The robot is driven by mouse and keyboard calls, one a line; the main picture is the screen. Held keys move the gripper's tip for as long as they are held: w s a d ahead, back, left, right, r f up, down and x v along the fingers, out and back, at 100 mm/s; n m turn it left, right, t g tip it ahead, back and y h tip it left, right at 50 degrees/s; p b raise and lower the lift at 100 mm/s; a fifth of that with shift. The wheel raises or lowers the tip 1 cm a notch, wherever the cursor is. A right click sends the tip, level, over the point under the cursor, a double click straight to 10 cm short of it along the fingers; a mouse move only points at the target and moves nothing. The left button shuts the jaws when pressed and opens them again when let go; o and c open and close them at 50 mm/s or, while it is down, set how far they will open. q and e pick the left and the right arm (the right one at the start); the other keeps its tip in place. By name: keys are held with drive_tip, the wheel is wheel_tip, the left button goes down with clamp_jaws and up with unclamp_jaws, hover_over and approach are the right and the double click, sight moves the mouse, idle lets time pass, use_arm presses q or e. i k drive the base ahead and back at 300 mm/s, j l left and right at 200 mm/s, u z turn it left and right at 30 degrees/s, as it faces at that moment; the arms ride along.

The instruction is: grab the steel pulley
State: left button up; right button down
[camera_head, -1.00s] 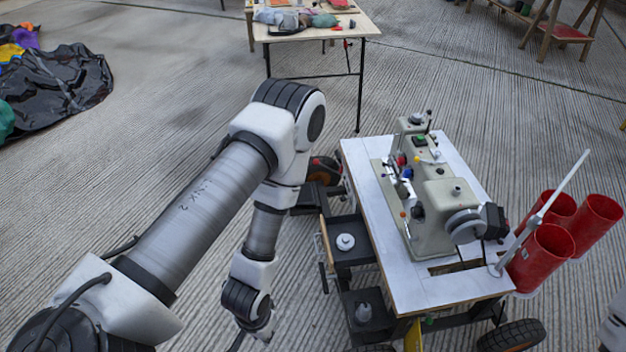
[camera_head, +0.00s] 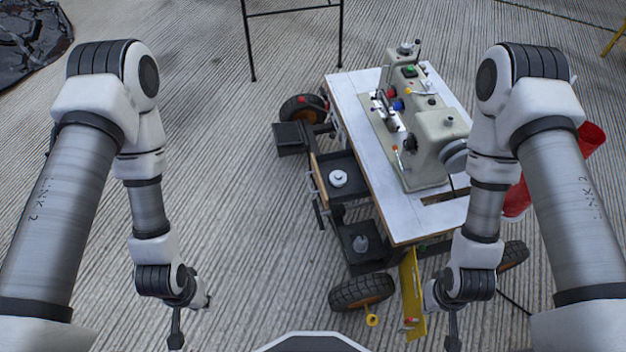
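A small pale round piece with a raised hub, which looks like the steel pulley (camera_head: 338,178), lies in the upper black tray (camera_head: 346,196) on the left side of the sewing-machine cart. A small grey piece (camera_head: 360,243) stands in the lower black tray (camera_head: 372,262); its kind is hard to tell. My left gripper (camera_head: 176,340) is low at the bottom, left of the cart and apart from it. My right gripper (camera_head: 453,340) is low at the bottom, near the cart's front edge. Both are seen nearly edge-on and partly cut off, so their opening is unclear.
The white-topped cart (camera_head: 353,105) carries a grey-green sewing machine (camera_head: 416,130). A yellow plate (camera_head: 411,295) and a wheel (camera_head: 361,292) stick out at its near side. Red cones (camera_head: 516,200) are partly behind my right arm. The floor left of the cart is clear.

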sight(338, 178)
drive_tip(key=i+j+u, duration=0.4)
drive_tip(key=j, duration=0.15)
drive_tip(key=i+j+u, duration=0.75)
drive_tip(key=i+z, duration=0.25)
drive_tip(key=z, duration=0.15)
drive_tip(key=i+z, duration=0.25)
drive_tip(key=z, duration=0.15)
drive_tip(key=i+j+z, duration=0.2)
drive_tip(key=z, duration=0.15)
drive_tip(key=i+j+z, duration=0.2)
drive_tip(key=z, duration=0.2)
drive_tip(key=i+z, duration=0.1)
drive_tip(key=z, duration=0.35)
drive_tip(key=i+z, duration=0.15)
drive_tip(key=z, duration=0.3)
drive_tip(key=i+z, duration=0.1)
drive_tip(key=z, duration=0.3)
drive_tip(key=i+j+z, duration=0.1)
drive_tip(key=z, duration=0.35)
drive_tip(key=i+j+z, duration=0.1)
drive_tip(key=z, duration=0.35)
drive_tip(key=i+j+z, duration=0.1)
drive_tip(key=z, duration=0.35)
